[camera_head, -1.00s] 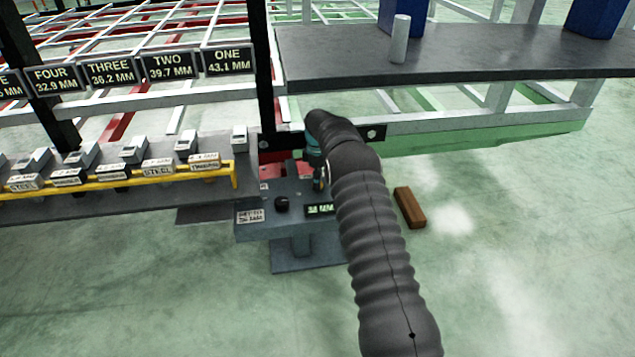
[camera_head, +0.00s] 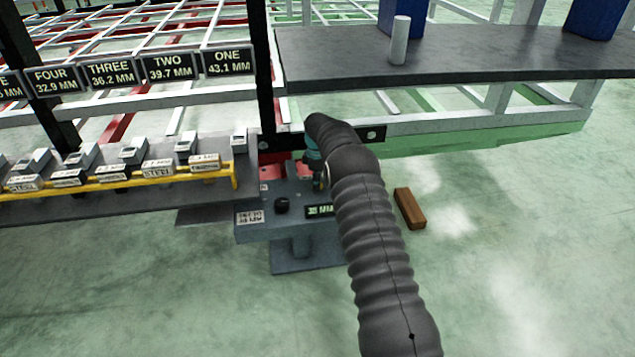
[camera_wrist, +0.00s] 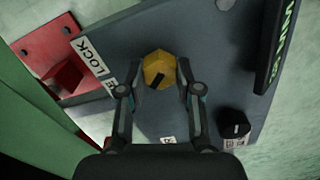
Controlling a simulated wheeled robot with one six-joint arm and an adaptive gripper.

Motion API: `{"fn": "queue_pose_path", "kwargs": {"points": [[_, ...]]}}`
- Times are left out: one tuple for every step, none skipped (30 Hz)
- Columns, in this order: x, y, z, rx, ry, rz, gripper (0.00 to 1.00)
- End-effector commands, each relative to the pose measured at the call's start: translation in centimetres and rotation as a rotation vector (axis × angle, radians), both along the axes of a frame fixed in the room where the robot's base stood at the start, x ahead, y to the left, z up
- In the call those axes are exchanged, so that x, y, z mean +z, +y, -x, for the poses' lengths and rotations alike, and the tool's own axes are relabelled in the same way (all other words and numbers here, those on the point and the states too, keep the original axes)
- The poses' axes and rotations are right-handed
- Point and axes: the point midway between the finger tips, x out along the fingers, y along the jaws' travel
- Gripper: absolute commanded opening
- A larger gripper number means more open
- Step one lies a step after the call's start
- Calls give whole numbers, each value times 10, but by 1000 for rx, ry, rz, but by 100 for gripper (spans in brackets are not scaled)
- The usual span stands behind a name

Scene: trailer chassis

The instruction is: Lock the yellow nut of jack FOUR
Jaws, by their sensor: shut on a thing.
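The yellow nut (camera_wrist: 158,70) is a faceted knob with a dark mark on its top, on a dark grey jack plate (camera_wrist: 205,45) in the wrist view. A white label reading LOCK (camera_wrist: 92,60) lies beside it to the left. My gripper (camera_wrist: 160,82) has its two fingertips on either side of the nut and is shut on it. In the head view the jack stand (camera_head: 250,232) is below the frame's corner, and my arm hides the nut and most of my gripper. I cannot read a jack number on the stand.
A black knob (camera_wrist: 235,128) and a dark display (camera_wrist: 277,45) are on the plate near my gripper. A red block (camera_wrist: 65,82) is at left. Number signs (camera_head: 110,73) hang along the frame. A brown block (camera_head: 409,208) lies on the open floor at right.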

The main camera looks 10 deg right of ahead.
Motion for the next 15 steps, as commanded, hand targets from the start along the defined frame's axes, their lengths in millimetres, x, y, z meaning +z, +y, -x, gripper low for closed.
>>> {"fn": "queue_pose_path", "kwargs": {"points": [[0,0,0,-14,2,-1,0],[0,0,0,-27,2,0,0],[0,0,0,-45,2,0,0],[0,0,0,-61,2,0,0],[0,0,0,-78,2,0,0],[0,0,0,-105,2,0,0],[0,0,0,-126,2,0,0],[0,0,0,-148,2,0,0],[0,0,0,-180,2,0,0],[0,0,0,-207,2,0,0],[0,0,0,-234,2,0,0],[0,0,0,-270,2,0,0],[0,0,0,-299,2,0,0],[0,0,0,-327,2,0,0],[0,0,0,-365,1,0,0]]}}
